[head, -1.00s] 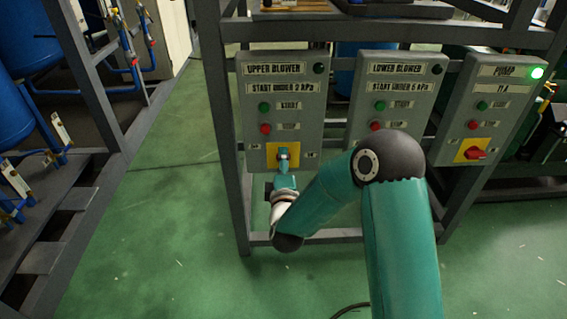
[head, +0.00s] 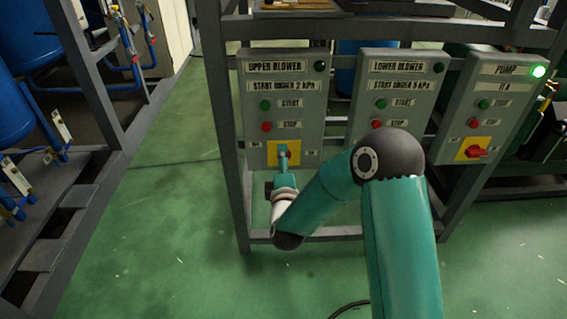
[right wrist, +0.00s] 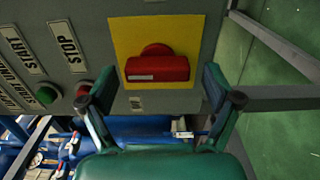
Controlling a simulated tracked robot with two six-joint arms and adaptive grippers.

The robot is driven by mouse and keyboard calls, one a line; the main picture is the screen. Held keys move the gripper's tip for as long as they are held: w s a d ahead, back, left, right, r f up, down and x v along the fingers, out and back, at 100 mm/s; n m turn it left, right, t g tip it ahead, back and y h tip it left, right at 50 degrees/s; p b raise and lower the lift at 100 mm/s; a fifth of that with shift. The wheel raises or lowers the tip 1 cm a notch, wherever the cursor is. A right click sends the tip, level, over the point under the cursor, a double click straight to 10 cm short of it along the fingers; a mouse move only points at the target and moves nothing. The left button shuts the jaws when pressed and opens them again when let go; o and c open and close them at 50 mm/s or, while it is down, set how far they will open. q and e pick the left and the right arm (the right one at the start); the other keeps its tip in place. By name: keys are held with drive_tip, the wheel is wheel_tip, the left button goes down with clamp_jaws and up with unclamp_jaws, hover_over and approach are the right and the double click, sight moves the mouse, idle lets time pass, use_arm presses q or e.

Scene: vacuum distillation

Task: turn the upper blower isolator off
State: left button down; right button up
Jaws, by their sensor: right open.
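The upper blower panel (head: 307,95) is the left grey box on the frame. Its isolator is a red handle (right wrist: 157,68) on a yellow plate (right wrist: 190,45), shown close up in the right wrist view. In the head view the yellow plate (head: 272,158) is partly covered by my right gripper (head: 283,150). In the right wrist view my right gripper (right wrist: 158,82) is open, with one finger on each side of the handle and a gap to both. The handle's bar lies across the space between the fingers. My left gripper is not in view.
The green START button (right wrist: 47,94) and red STOP button (right wrist: 84,88) are beside the isolator. Grey frame posts (head: 222,130) flank the panels.

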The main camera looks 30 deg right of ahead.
drive_tip(key=shift+s, duration=0.1)
drive_tip(key=v, duration=0.7)
drive_tip(key=shift+a, duration=0.15)
drive_tip(key=shift+s, duration=0.1)
